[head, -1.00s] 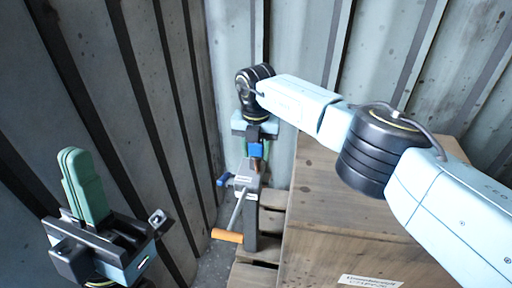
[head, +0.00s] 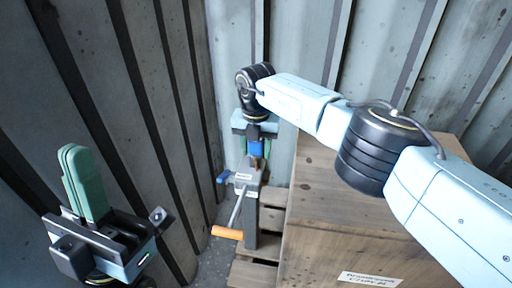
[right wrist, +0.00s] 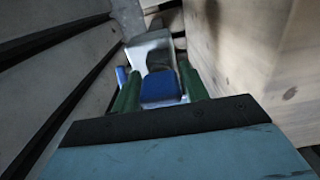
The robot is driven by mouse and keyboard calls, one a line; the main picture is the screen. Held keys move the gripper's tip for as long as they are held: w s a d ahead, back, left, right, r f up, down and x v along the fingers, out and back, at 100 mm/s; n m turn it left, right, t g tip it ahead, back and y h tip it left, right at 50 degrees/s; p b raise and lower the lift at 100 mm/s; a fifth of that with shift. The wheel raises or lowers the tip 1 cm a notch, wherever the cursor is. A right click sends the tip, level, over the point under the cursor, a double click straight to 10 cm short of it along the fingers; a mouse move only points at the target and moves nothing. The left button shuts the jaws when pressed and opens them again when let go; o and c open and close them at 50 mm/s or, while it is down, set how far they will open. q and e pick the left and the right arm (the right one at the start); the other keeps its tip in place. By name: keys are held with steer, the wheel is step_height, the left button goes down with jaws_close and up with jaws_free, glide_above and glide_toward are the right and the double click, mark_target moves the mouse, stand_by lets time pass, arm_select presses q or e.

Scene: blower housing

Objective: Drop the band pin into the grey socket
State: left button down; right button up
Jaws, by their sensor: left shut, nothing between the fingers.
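The band pin (head: 256,148) has a blue block head with a brown part below it. My right gripper (head: 256,146) points down with a green finger on each side of the blue head, shut on it. In the right wrist view the band pin (right wrist: 160,88) sits between the green fingers, with a dark part beyond it. The grey socket (head: 244,177) is the top of a grey post directly below the pin. The brown part reaches close to the socket; I cannot tell whether it has entered. My left gripper (head: 72,152) is shut and empty, pointing up at lower left.
A crank with an orange handle (head: 227,233) and a blue lever (head: 222,178) stick out from the grey post. A large wooden crate (head: 335,215) stands right of it, under my right arm. Corrugated metal walls (head: 160,100) close in behind and left.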

steer(key=o, duration=0.3)
steer(key=shift+o, duration=0.2)
